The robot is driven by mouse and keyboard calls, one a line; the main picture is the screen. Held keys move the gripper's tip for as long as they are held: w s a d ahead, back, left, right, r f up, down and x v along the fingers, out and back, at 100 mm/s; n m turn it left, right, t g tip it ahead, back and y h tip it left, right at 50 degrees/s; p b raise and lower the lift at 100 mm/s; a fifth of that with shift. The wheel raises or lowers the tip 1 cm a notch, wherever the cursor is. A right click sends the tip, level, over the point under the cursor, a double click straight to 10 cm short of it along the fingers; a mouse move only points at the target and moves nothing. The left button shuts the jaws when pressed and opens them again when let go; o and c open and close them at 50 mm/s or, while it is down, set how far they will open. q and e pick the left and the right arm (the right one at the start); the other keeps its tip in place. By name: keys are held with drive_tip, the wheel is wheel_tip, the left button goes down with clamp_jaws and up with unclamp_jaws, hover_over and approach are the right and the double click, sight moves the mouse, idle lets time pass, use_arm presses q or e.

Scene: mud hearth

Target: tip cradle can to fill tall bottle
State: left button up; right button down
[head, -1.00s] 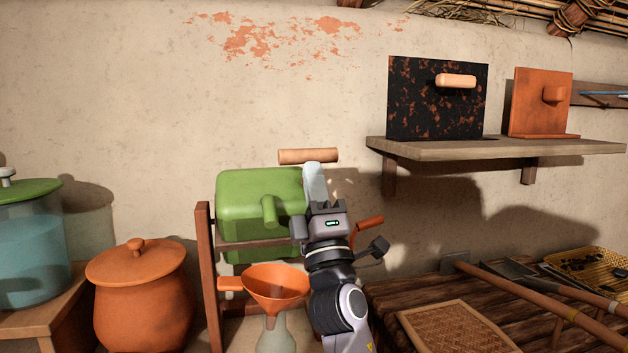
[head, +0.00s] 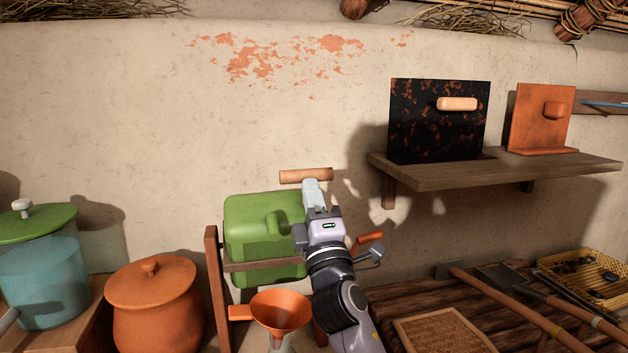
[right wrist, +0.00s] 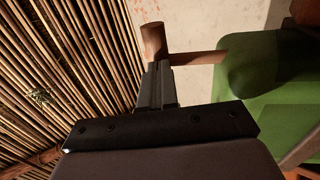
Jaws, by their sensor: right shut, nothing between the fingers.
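The green cradle can (head: 245,215) sits in a brown wooden stand (head: 213,285) against the wall in the head view. It also shows at the right of the right wrist view (right wrist: 270,75). A wooden crossbar handle (head: 300,176) stands above the can's right side; it also shows in the right wrist view (right wrist: 195,57). My right gripper (head: 311,183) is shut and empty, its fingertips close to the handle; whether they touch it I cannot tell. An orange funnel (head: 280,312) is in front of the can. The tall bottle (head: 279,344) below it is mostly cut off.
A lidded clay pot (head: 152,300) and a blue vessel with a green lid (head: 42,275) stand at left. A wall shelf (head: 500,172) holds two upright panels at right. Below it, a wooden bench carries a woven mat (head: 445,334), long-handled tools and a yellow basket (head: 600,275).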

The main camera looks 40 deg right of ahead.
sight(305, 171)
drive_tip(key=shift+p+x, duration=0.8)
drive_tip(key=shift+x, duration=0.25)
drive_tip(key=shift+w+d+r, duration=0.3)
drive_tip(key=shift+w, duration=0.2)
drive_tip(key=shift+f+x, duration=0.25)
drive_tip(key=shift+x, duration=1.1)
drive_tip(key=shift+w+d+r, duration=0.15)
drive_tip(key=shift+w+d, duration=0.05)
drive_tip(key=shift+w, duration=0.1)
use_arm(q)
drive_tip(key=r, duration=0.3)
drive_tip(key=shift+d, duration=0.2)
use_arm(e)
drive_tip(key=shift+d+r, duration=0.1)
drive_tip(key=shift+r, duration=0.1)
use_arm(q)
drive_tip(key=shift+s+a, duration=0.1)
use_arm(e)
drive_tip(key=shift+f, duration=0.1)
